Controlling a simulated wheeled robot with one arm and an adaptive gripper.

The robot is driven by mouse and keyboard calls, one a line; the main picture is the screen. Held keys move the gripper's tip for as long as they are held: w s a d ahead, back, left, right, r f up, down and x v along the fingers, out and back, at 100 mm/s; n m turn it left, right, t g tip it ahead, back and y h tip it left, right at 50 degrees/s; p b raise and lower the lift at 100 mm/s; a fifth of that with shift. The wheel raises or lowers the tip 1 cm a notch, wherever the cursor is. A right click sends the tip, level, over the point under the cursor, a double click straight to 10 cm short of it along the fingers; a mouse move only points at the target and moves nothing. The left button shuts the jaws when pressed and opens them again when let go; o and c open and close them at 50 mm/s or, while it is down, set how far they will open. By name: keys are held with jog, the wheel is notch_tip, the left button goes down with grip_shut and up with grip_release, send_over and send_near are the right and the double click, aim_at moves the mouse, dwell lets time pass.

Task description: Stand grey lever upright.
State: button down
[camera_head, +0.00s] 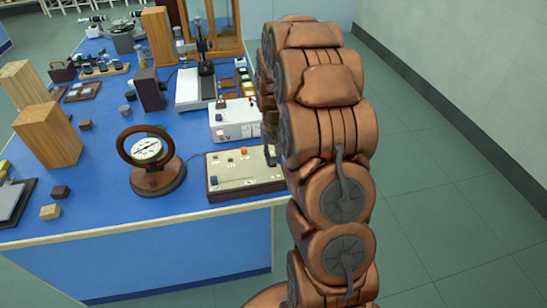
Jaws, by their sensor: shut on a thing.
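A low control box (238,184) with a cream top, dark sides and small coloured buttons stands at the right front edge of the blue bench. My gripper (271,155) points down at the right end of this box, partly hidden behind my copper arm. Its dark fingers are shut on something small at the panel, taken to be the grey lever. The lever itself cannot be made out, and its tilt cannot be told.
A round dial instrument (148,180) stands left of the box. A white instrument (235,130) is just behind it. Wooden blocks (48,140) and small blocks lie farther left on the blue bench (110,208). Open floor (440,220) lies to the right.

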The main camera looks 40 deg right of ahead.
jog(key=shift+w+d+r+g+y+b, duration=0.15)
jog(key=shift+w+g+y+b, duration=0.25)
jog(key=shift+g, duration=0.4)
jog(key=shift+w+d+f+g+y+b, duration=0.1)
jog(key=shift+w+d+g+y+b, duration=0.1)
jog(key=shift+w+g+y+b, duration=0.45)
jog(key=shift+w+d+r+g+y+b, duration=0.1)
jog(key=shift+w+d+g+b, duration=0.15)
jog(key=shift+g, duration=0.7)
jog(key=shift+w, duration=0.15)
jog(key=c, duration=1)
grip_release()
jog(key=shift+s+r, duration=0.1)
jog(key=shift+s, duration=0.1)
jog(key=shift+s+a+t+h+p, duration=0.15)
jog(key=shift+s+t+h+p, duration=0.15)
jog(key=shift+t, duration=0.3)
